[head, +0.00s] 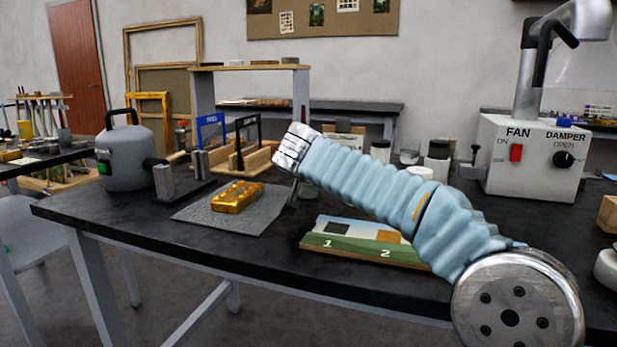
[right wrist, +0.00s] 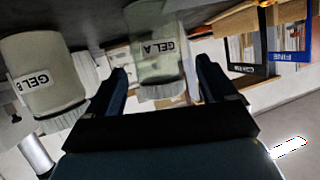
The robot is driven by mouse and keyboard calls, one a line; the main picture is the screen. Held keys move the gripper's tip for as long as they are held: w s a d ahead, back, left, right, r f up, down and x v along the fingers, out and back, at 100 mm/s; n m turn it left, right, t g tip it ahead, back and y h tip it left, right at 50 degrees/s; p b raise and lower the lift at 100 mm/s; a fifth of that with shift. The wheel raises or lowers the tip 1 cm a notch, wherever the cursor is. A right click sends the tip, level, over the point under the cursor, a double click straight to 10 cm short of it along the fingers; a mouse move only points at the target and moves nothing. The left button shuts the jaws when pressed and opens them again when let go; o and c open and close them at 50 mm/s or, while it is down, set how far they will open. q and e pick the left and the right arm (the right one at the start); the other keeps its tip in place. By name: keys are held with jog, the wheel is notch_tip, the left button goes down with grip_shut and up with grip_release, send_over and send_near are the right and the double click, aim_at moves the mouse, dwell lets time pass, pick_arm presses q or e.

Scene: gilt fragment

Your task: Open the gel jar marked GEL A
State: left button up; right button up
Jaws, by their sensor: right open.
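The GEL A jar (right wrist: 150,67) shows in the right wrist view, with a pale greenish body, a label reading GEL A and a pale ribbed lid (right wrist: 160,92) on it, toward the lower edge of the picture. My right gripper (right wrist: 161,68) is open, one finger on each side of the jar in the picture. I see no contact, and how far the fingertips are from the jar cannot be told. In the head view my right arm's blue sleeve crosses the table, and its gripper is hidden. My left gripper is in neither view.
The GEL B jar (right wrist: 45,75) stands beside GEL A. In the head view, a gold fragment (head: 237,196) lies on a grey mat (head: 190,212), a numbered board (head: 330,246) lies near the front edge, and a fan control box (head: 535,155) stands at right. The table's front left is clear.

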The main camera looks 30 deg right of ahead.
jog(key=shift+x, duration=1.1)
jog(key=shift+c, duration=0.3)
jog(key=c, duration=1.1)
jog(key=shift+r, duration=0.15)
